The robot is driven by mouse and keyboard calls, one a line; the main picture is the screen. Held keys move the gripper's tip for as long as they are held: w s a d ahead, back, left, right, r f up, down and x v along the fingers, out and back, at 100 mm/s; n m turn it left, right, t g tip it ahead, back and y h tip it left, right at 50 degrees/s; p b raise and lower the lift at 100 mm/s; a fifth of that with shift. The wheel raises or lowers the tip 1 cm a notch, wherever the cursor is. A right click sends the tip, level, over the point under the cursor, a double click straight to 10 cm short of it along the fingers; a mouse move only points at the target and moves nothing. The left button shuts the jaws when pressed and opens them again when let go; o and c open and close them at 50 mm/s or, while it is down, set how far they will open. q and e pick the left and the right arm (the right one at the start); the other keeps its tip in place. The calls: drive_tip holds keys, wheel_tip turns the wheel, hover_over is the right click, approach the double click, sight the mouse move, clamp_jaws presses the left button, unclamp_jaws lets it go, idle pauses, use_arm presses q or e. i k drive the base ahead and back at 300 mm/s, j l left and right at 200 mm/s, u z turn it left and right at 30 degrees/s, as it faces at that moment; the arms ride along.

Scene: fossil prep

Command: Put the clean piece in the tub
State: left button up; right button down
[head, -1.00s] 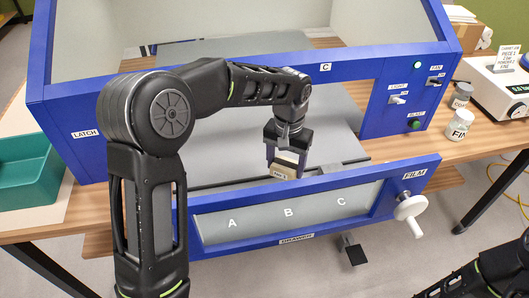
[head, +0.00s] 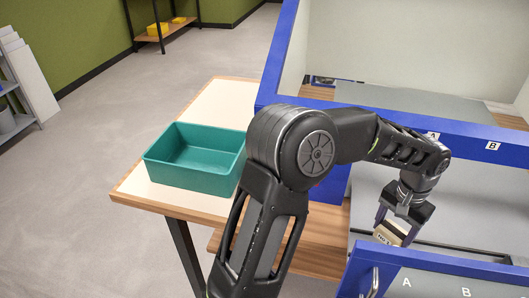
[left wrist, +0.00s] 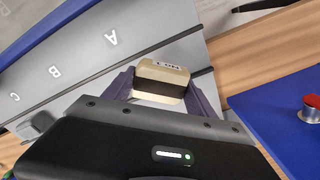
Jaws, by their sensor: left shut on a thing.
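A small cream block with a dark band and a printed label, the piece (head: 390,233), is held between the fingers of my left gripper (head: 397,222). It also shows in the left wrist view (left wrist: 162,72), gripped between the two purple-grey fingers. My left gripper is shut on it, just behind the blue front panel of the cabinet. The teal tub (head: 195,160) stands empty on the table to the left of the cabinet, well left of the gripper. My right gripper is not in view.
The blue cabinet (head: 288,50) has a raised frame between the gripper and its interior. Its lettered front panel (head: 440,285) stands below the gripper. A red button (left wrist: 311,101) shows in the left wrist view. Pale table top (head: 225,100) around the tub is clear.

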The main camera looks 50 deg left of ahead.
sight(199, 157)
drive_tip(key=k+j, duration=0.2)
drive_tip(key=j, duration=0.2)
drive_tip(key=k+j, duration=0.2)
drive_tip(key=j, duration=0.15)
drive_tip(key=k+j, duration=0.25)
drive_tip(key=j, duration=0.15)
drive_tip(key=k+j, duration=0.2)
drive_tip(key=j, duration=0.15)
drive_tip(key=k+j, duration=0.2)
drive_tip(key=j, duration=0.2)
drive_tip(key=k+j, duration=0.2)
drive_tip(key=j, duration=0.15)
